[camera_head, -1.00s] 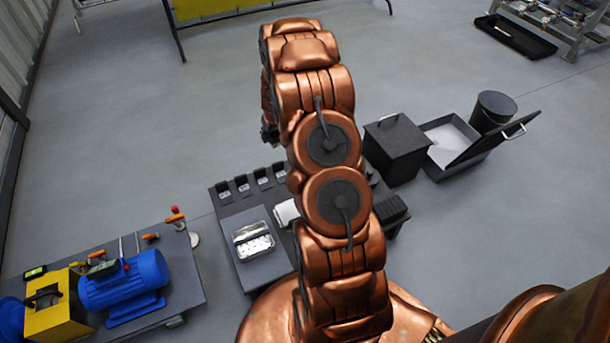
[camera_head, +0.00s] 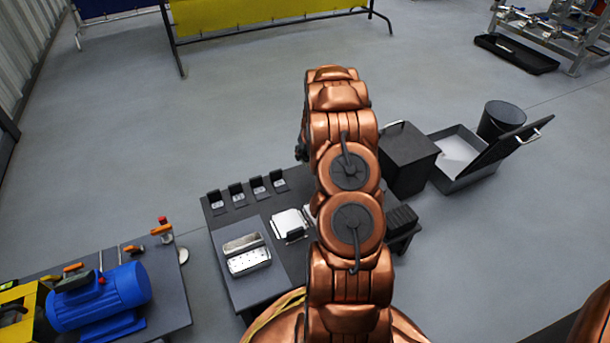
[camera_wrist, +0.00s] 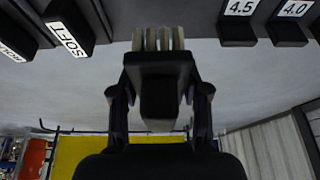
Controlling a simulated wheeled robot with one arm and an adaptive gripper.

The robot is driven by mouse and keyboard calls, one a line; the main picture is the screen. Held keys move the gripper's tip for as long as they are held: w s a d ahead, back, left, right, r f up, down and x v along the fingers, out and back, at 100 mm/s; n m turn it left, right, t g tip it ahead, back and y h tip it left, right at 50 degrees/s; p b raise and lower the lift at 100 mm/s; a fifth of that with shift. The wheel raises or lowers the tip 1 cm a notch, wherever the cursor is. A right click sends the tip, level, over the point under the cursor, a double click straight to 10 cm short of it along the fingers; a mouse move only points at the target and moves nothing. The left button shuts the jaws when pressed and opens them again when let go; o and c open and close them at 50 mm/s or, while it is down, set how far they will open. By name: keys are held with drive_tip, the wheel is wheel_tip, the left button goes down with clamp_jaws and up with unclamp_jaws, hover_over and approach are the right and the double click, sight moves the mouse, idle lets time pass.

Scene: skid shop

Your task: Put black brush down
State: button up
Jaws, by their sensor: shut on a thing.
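My gripper (camera_wrist: 160,100) is in the wrist view, with one finger on each side of the black brush (camera_wrist: 158,72). It is shut on the brush's dark block, and pale bristle-like strips (camera_wrist: 158,38) stick out at the far end. In the head view my copper arm stands over the right part of the dark worktable (camera_head: 258,290), and it hides the gripper and the brush. In the wrist view a black holder labelled SOFT (camera_wrist: 70,28) is left of the brush, apart from it. Holders marked 4.5 (camera_wrist: 240,22) and 4.0 (camera_wrist: 290,22) are to the right.
An open metal case (camera_head: 248,262) lies on the table's left. Several small black holders (camera_head: 236,195) line its back edge. A white pad (camera_head: 288,222) lies mid-table. A black bin (camera_head: 408,160) stands behind at right. A blue motor (camera_head: 98,298) stands on another bench at left.

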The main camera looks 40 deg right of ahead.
sight(304, 173)
wheel_tip(304, 173, down, 8)
drive_tip(key=b, duration=0.3)
drive_tip(key=shift+f, duration=0.15)
drive_tip(key=shift+f, duration=0.15)
drive_tip(key=o, duration=1.1)
